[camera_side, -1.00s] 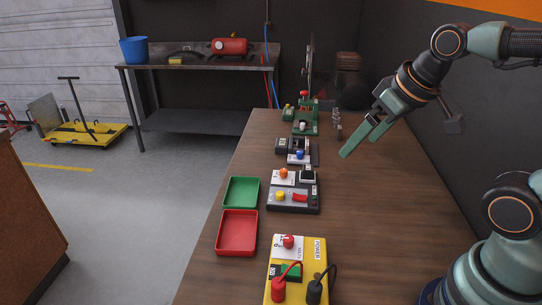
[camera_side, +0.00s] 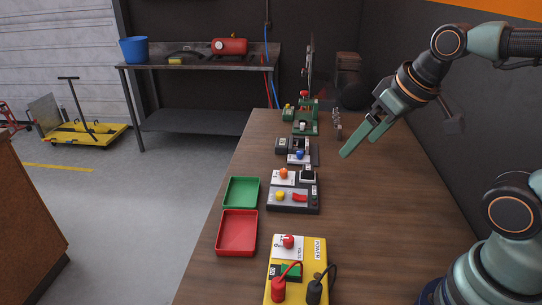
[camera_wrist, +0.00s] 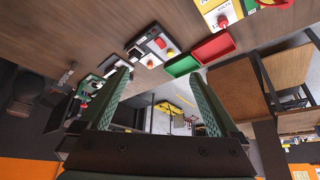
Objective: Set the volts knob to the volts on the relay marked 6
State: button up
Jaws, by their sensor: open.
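My gripper (camera_side: 362,142) is open and empty, held above the right part of the wooden bench; its two green fingers also show in the wrist view (camera_wrist: 152,100). The yellow power box (camera_side: 311,268) stands at the near end of the bench. It has a red knob (camera_side: 288,241) on a white volts plate, and red and black plugs at its front. The red knob also shows at the top of the wrist view (camera_wrist: 222,21). A small black relay marked 20 (camera_side: 274,271) sits on the box by the red plug. I cannot make out a relay marked 6.
A red tray (camera_side: 237,250) and a green tray (camera_side: 241,207) lie at the bench's left edge. A grey control box (camera_side: 293,210) with coloured knobs, a smaller device (camera_side: 299,158) and a green machine (camera_side: 305,128) stand behind. The bench's right side is clear.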

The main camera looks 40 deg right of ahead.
jog(key=shift+w, duration=0.1)
jog(key=c, duration=0.5)
jog(key=shift+o, duration=0.2)
jog(key=m+g, duration=0.6)
send_over(284, 170)
notch_tip(284, 170, down, 11)
notch_tip(284, 170, down, 11)
grip_shut()
